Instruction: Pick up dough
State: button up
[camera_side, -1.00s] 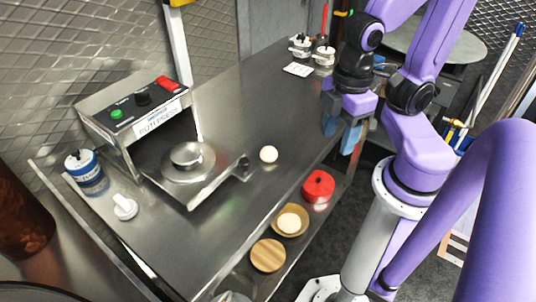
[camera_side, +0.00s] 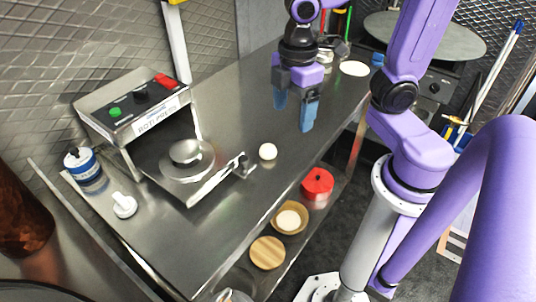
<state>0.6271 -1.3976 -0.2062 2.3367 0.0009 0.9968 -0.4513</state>
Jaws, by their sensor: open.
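The dough is a small white ball (camera_side: 268,151) on the steel counter, just right of the roti press handle. My gripper (camera_side: 293,112) is open and empty, with blue fingers pointing down. It hangs above the counter, behind and slightly right of the dough ball in the picture, and apart from it. Another pale round piece (camera_side: 288,219) sits in a brown bowl (camera_side: 302,230) on the lower shelf.
A roti press (camera_side: 125,110) with a round plate and a handle (camera_side: 240,166) stands left of the dough. A blue-and-white jar (camera_side: 80,163) and a white knobbed tool (camera_side: 124,206) are at left. A red container (camera_side: 317,184) and a wooden disc (camera_side: 268,253) sit on the lower shelf.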

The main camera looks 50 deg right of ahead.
jog(key=w+r, duration=0.1)
jog(key=w, duration=0.5)
jog(key=n, duration=0.1)
send_over(268, 155)
jog(key=f, duration=1.1)
jog(key=shift+w+a+f, duration=0.15)
jog(key=shift+w+f, duration=0.05)
jog(key=shift+f, duration=0.1)
jog(key=f, duration=0.4)
jog(key=shift+s+d, duration=0.2)
jog(key=shift+f, duration=0.6)
jog(key=c, duration=0.8)
